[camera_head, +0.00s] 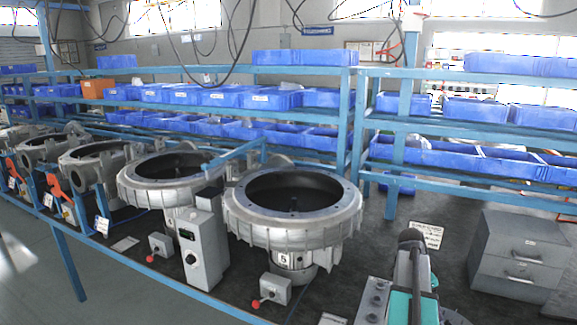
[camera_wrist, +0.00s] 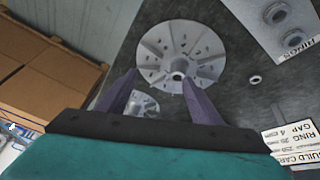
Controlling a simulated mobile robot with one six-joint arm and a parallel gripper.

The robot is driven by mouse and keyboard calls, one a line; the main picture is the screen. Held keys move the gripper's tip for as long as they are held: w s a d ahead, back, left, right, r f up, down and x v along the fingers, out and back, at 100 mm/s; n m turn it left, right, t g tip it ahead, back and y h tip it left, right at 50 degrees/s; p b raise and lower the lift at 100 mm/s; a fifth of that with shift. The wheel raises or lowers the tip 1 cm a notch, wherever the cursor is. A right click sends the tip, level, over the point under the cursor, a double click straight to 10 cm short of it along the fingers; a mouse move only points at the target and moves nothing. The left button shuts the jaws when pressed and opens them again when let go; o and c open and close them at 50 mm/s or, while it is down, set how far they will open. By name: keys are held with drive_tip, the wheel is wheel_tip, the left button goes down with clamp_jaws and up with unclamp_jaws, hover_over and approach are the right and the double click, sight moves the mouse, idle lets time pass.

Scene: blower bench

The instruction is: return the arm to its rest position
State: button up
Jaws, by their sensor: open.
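My gripper (camera_wrist: 158,78) shows in the wrist view with its two purple-grey fingers spread apart and nothing held between them. Its teal body fills the bottom of that view. Beyond the fingertips a round slotted metal disc (camera_wrist: 158,52) with a central hub lies on the dark bench top (camera_wrist: 235,95). A smaller metal disc (camera_wrist: 141,104) shows between the fingers, partly hidden by the left finger. Whether a fingertip touches the large disc cannot be told. In the head view I cannot make out my gripper with certainty.
Blower housings (camera_head: 293,205) line the bench, with a grey control box (camera_head: 203,248) in front. Blue bins (camera_head: 272,98) fill the racks behind. Grey drawers (camera_head: 520,255) stand at right. The wrist view shows cardboard boxes (camera_wrist: 45,65), a small ring (camera_wrist: 255,79) and printed cards (camera_wrist: 290,143).

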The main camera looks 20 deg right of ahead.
drive_tip(key=w+a+f+n+t, duration=0.1)
drive_tip(key=w+a+f+n, duration=0.35)
drive_tip(key=a, duration=0.35)
drive_tip(key=w+a+f+n+t+y, duration=0.1)
drive_tip(key=w+a+f+n, duration=0.3)
drive_tip(key=a, duration=0.5)
drive_tip(key=w+a+f+n, duration=0.3)
drive_tip(key=w+a, duration=0.3)
drive_tip(key=a, duration=0.2)
drive_tip(key=a+f+n+y, duration=0.1)
drive_tip(key=a+f+n, duration=0.25)
drive_tip(key=a, duration=0.65)
drive_tip(key=s+a+f+n+t+y, duration=0.15)
drive_tip(key=a+n, duration=0.25)
drive_tip(key=a, duration=0.5)
drive_tip(key=a+f+n+g, duration=0.1)
drive_tip(key=a+f+n, duration=0.3)
drive_tip(key=a, duration=0.6)
drive_tip(key=s+f+g+b, duration=0.5)
drive_tip(key=s+f+b, duration=0.5)
drive_tip(key=s+f, duration=1.5)
wheel_tip(320, 180, down, 3)
drive_tip(key=shift+s+a, duration=0.2)
drive_tip(key=shift+s, duration=0.2)
